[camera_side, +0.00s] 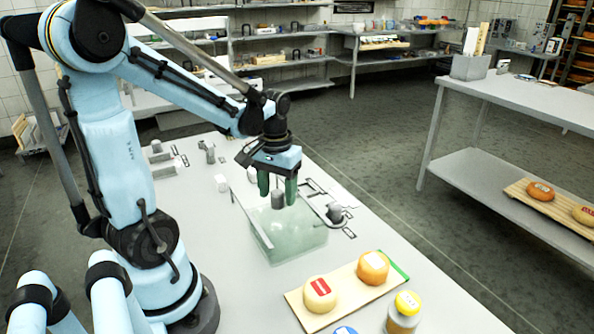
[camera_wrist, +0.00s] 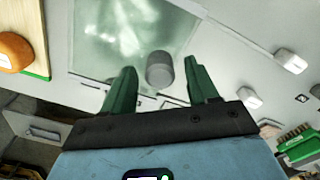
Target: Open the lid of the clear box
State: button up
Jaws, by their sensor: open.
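The clear box (camera_side: 290,235) stands on the light table below my gripper (camera_side: 277,196) in the side view. Its see-through, greenish top (camera_wrist: 125,30) fills the upper middle of the wrist view. A grey round knob (camera_side: 278,203) stands near the box's edge on the gripper side. In the wrist view the knob (camera_wrist: 159,72) shows between the two green fingers of my gripper (camera_wrist: 159,67), with gaps on both sides. The fingers point down, open and empty. I cannot tell whether the fingertips are level with the knob. The lid looks flat on the box.
A wooden board (camera_side: 342,298) with a cream cheese (camera_side: 319,295) and an orange cheese (camera_side: 373,268) lies in front of the box. A yellow-lidded jar (camera_side: 404,312) stands near it. A small grey fixture (camera_side: 336,213) is right of the box. Small blocks lie behind.

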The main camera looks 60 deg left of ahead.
jog(key=shift+f, duration=0.6)
grip_shut()
